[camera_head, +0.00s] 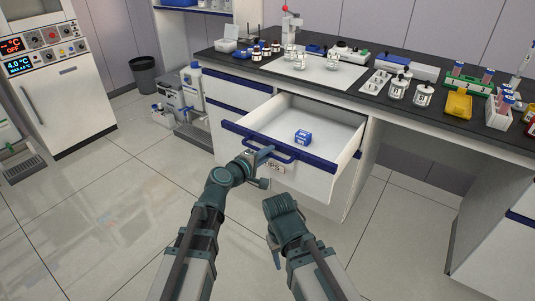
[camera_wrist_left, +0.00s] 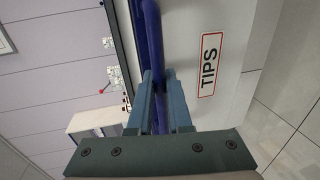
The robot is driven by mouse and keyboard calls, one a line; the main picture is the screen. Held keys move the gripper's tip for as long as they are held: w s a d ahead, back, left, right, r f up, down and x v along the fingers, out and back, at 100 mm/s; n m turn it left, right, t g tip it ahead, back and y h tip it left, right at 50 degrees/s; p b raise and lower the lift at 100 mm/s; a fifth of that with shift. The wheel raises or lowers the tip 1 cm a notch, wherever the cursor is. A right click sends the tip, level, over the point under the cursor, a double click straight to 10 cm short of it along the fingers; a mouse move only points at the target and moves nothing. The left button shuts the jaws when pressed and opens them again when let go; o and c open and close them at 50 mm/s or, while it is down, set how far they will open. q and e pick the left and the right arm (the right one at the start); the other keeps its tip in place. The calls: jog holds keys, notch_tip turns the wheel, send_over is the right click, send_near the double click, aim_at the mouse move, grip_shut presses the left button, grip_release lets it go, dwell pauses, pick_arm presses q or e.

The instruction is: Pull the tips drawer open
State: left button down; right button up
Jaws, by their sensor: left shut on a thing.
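The tips drawer (camera_head: 316,183) stands pulled well out from under the bench in the head view, its white inside showing. A small blue box (camera_head: 303,137) lies in it. The drawer has a blue bar handle (camera_head: 290,156) along its front. My left gripper (camera_head: 264,154) is shut on this handle. In the left wrist view, the fingers (camera_wrist_left: 160,92) close around the blue handle bar (camera_wrist_left: 153,45), beside the red-framed TIPS label (camera_wrist_left: 209,63). My right gripper (camera_head: 275,255) hangs low in front of the drawer, apart from it; its fingers do not show clearly.
The dark bench top (camera_head: 355,97) above holds bottles, jars and racks. Shut drawers (camera_head: 237,96) are left of the open one. A wheeled cart with equipment (camera_head: 185,100) and a black bin (camera_head: 144,75) stand further left. The tiled floor (camera_head: 110,215) at left is clear.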

pick_arm(q)
jog(key=shift+s, duration=0.1)
jog(key=c, duration=0.8)
grip_release()
jog(key=shift+c, duration=0.2)
jog(key=shift+s+a, duration=0.1)
